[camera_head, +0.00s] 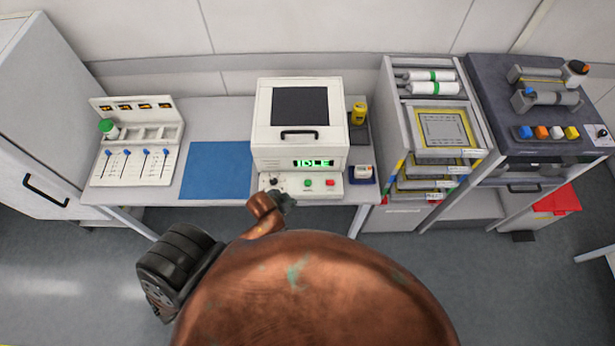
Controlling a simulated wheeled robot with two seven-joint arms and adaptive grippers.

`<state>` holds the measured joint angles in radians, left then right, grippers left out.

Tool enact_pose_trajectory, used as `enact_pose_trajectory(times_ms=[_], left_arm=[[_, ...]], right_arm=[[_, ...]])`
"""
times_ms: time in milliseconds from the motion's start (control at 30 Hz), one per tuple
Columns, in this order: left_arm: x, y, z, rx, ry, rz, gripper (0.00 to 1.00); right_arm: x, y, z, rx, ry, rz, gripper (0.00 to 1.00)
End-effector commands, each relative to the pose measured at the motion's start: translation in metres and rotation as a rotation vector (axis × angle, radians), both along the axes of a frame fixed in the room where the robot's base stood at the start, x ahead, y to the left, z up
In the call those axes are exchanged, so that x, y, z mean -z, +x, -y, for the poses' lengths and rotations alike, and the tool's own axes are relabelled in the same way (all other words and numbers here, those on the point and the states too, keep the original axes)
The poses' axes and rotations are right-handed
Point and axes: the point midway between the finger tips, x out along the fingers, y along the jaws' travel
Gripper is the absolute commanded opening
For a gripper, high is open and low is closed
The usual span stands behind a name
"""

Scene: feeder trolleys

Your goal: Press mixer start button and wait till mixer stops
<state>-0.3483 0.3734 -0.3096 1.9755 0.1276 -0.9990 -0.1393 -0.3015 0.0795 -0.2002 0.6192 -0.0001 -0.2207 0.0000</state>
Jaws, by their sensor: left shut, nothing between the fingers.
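The mixer (299,125) is a white box with a dark window in its closed lid and a black handle. Its green display (313,163) seems to read IDLE. On its front ledge are a green button (307,183), a red button (330,182) and a black knob (273,181). My left gripper (286,198) is small in the view, shut and empty, at the ledge's front edge, below and left of the green button. I cannot tell whether it touches the ledge. My right gripper is not in view.
A blue mat (216,170) lies on the table left of the mixer, beside a white rack (137,150) with blue-topped items. A yellow bottle (359,113) and a small blue-based container (362,174) stand right of the mixer. A drawer trolley (391,107) is farther right.

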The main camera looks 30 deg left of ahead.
Motion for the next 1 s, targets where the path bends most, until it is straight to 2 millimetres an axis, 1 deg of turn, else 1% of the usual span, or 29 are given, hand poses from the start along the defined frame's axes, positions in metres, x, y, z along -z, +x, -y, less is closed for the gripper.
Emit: enact_pose_trajectory(times_ms=[33,100,167,200,233,300,367,500,600,733,1000], left_arm=[[-0.029,0.006,0.004,0.028,0.004,0.02,0.0],[-0.056,0.014,0.012,0.077,0.011,0.048,0.0],[-0.077,0.024,0.019,0.133,0.022,0.077,0.0],[-0.089,0.034,0.025,0.187,0.032,0.103,0.0],[-0.094,0.041,0.028,0.23,0.044,0.122,0.0],[-0.095,0.059,0.031,0.32,0.067,0.164,0.0],[-0.093,0.072,0.031,0.388,0.088,0.197,0.0],[-0.086,0.1,0.016,0.511,0.14,0.261,0.0],[-0.084,0.114,0.004,0.569,0.169,0.294,0.0],[-0.083,0.122,-0.005,0.6,0.186,0.316,0.0],[-0.083,0.123,-0.005,0.602,0.186,0.319,0.0]], right_arm=[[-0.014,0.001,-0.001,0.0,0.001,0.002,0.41],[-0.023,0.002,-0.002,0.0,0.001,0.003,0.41],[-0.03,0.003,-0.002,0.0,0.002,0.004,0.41],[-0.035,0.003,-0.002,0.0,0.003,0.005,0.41],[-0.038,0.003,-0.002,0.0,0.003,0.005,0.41],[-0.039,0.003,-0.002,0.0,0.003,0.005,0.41],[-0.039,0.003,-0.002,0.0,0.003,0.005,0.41],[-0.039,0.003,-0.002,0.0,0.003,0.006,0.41],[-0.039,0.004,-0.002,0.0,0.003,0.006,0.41],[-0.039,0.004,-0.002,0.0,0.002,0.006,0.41],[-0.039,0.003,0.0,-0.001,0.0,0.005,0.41]])
